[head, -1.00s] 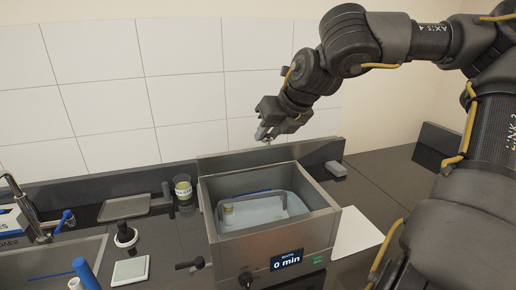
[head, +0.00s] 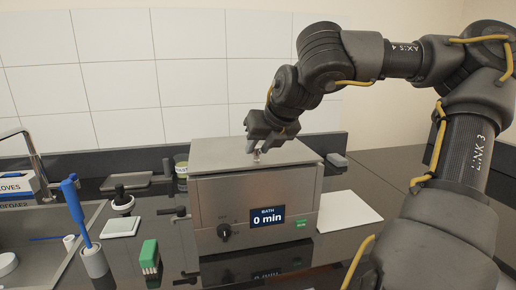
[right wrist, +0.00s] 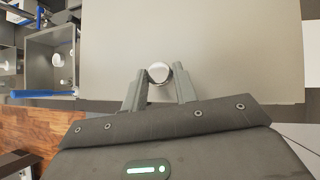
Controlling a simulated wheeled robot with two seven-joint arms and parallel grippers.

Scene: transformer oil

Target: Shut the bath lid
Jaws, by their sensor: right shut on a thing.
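The bath (head: 275,225) is a steel box on the dark counter, with a dial and a display reading "0 min" on its front. Its lid (head: 212,153) lies over the top and looks flat and level, hiding the inside. My right gripper (head: 256,153) is above the lid, shut on its small round knob (head: 257,160). In the right wrist view the fingers (right wrist: 159,82) flank the pale knob (right wrist: 159,71), with the grey lid (right wrist: 215,45) behind. My left gripper is not in view.
A green block (head: 149,256), a blue tool (head: 79,212) in a holder and a small scale (head: 122,227) stand left of the bath. The sink (head: 45,245) and glove box (head: 18,187) are farther left. A white sheet (head: 350,211) lies right of the bath.

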